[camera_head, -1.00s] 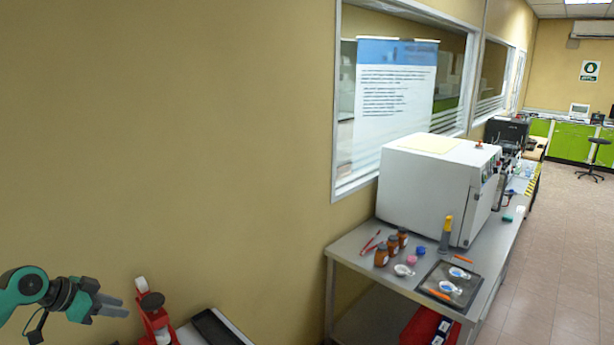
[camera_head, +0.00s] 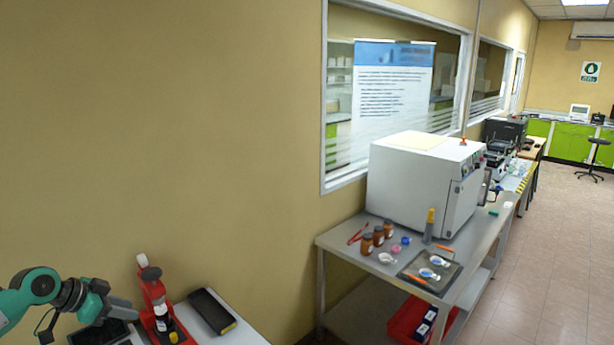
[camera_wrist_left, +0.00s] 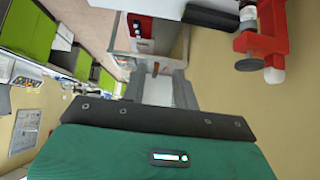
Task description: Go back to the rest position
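My left gripper (camera_head: 122,306) is at the lower left of the head view, with the green arm coming in from the left edge. It is in the air just left of a red stand-like instrument (camera_head: 153,292), and I see no object held. In the left wrist view the two grey fingers (camera_wrist_left: 159,88) stand apart with an empty gap between them. The red instrument shows at the upper right there (camera_wrist_left: 272,30). My right gripper is in neither view.
A black case (camera_head: 212,311) lies on a white table (camera_head: 240,334) beside the red instrument. A metal bench (camera_head: 345,240) further right holds a large white machine (camera_head: 415,185), brown bottles (camera_head: 378,236) and a dark tray (camera_head: 430,270). The floor on the right is clear.

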